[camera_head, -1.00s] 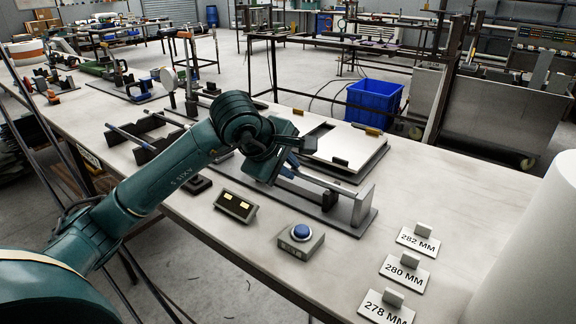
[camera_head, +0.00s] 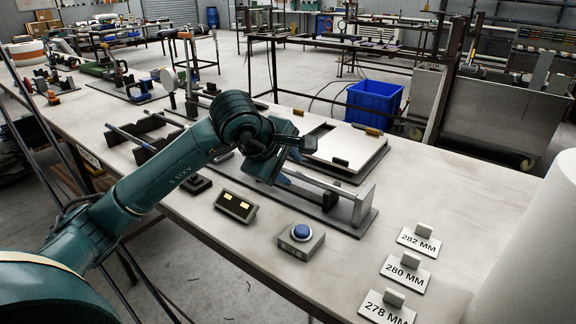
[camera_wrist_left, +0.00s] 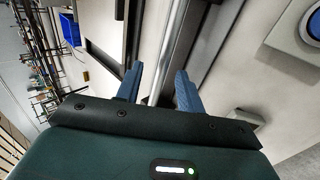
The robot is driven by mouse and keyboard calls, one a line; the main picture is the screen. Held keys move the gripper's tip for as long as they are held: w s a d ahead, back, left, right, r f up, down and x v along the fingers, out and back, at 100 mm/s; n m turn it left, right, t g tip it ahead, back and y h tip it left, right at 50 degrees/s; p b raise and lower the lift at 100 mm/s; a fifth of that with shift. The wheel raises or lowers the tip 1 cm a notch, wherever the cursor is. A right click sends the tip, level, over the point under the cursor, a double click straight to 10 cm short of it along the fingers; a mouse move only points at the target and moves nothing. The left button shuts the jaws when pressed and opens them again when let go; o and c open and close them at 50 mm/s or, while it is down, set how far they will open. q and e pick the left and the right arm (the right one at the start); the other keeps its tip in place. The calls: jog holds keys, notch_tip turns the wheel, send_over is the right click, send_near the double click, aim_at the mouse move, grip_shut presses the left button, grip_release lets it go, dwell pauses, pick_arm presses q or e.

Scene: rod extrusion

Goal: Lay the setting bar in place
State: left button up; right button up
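The setting bar, a slim silver bar (camera_head: 325,185), lies along the long grey fixture (camera_head: 352,226), its right end near the upright end plate (camera_head: 364,205). My left gripper (camera_head: 291,172) is low over the bar's left part, with its blue fingers partly hidden by the wrist. In the left wrist view the two blue fingers (camera_wrist_left: 160,88) stand apart on either side of the bar (camera_wrist_left: 167,60), with a gap showing. The bar's far left end is hidden by my arm. My right gripper is not in view.
A blue button box (camera_head: 301,240) and a box with yellow lights (camera_head: 236,206) stand in front of the fixture. Placards marked 282, 280 and 278 MM (camera_head: 404,274) sit at the right. A framed plate (camera_head: 345,148) lies behind. A rod rack (camera_head: 145,148) stands at left.

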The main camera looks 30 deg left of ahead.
pick_arm(q)
jog(key=v, duration=1.3)
jog(key=shift+r, duration=0.1)
